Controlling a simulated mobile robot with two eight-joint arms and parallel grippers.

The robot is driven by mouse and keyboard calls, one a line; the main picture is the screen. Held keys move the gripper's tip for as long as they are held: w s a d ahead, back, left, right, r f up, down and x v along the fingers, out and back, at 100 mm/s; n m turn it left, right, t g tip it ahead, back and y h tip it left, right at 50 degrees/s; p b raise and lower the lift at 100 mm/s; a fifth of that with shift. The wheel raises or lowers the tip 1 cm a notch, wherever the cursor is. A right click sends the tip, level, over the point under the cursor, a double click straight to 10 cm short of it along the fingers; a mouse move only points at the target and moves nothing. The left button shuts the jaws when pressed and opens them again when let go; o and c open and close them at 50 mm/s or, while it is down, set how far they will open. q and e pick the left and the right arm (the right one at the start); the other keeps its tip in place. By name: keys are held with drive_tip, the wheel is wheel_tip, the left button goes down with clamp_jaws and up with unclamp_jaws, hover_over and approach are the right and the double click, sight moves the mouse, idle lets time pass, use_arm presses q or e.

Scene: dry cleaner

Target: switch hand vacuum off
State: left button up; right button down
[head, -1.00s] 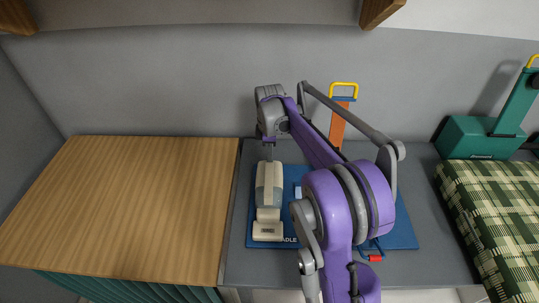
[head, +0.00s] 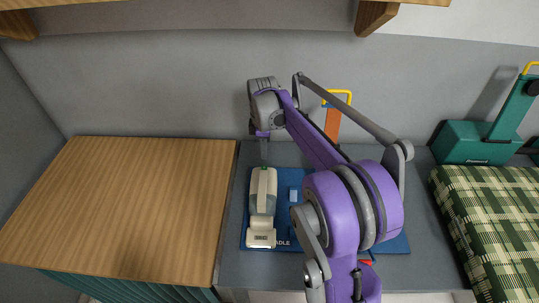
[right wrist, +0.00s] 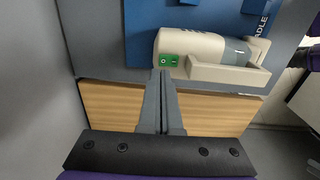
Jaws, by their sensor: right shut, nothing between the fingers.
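The hand vacuum (head: 261,206) is cream with a darker band and lies lengthwise on the left part of a blue board (head: 285,182). A narrow green strip shows near its far end. In the right wrist view the vacuum (right wrist: 207,48) has a green panel (right wrist: 170,61) with small light marks on its near end; I cannot read them. My right gripper (head: 264,158) is shut and empty, pointing down just beyond the vacuum's far end. In the right wrist view its fingertips (right wrist: 160,73) are close to the green panel; contact is unclear. My left gripper is out of view.
A wooden counter (head: 130,200) is clear at left. An orange upright with a yellow handle (head: 333,123) stands behind my right arm, which hides much of the board. A green machine (head: 478,142) and plaid cloth (head: 490,215) are at right. A shelf bracket (head: 375,17) hangs above.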

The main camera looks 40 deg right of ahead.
sight(265, 168)
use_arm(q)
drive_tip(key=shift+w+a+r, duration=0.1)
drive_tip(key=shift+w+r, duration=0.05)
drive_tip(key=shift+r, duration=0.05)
use_arm(e)
wheel_tip(265, 168, up, 9)
drive_tip(key=shift+w+d, duration=0.15)
drive_tip(key=shift+d, duration=0.05)
drive_tip(key=shift+a, duration=0.1)
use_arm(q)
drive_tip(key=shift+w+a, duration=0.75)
use_arm(e)
drive_tip(key=shift+s+a+t+h, duration=0.15)
drive_tip(key=shift+s+a, duration=0.2)
drive_tip(key=shift+s, duration=0.3)
drive_tip(key=shift+s+a+t+h, duration=0.15)
drive_tip(key=shift+s+a, duration=0.15)
drive_tip(key=shift+s, duration=0.3)
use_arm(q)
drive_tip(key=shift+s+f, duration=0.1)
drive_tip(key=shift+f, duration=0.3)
use_arm(e)
drive_tip(key=f, duration=0.4)
drive_tip(key=w+f, duration=0.1)
drive_tip(key=f, duration=0.4)
drive_tip(key=d+f, duration=0.1)
drive_tip(key=f, duration=0.3)
drive_tip(key=shift+w+f, duration=0.2)
drive_tip(key=shift+f, duration=0.15)
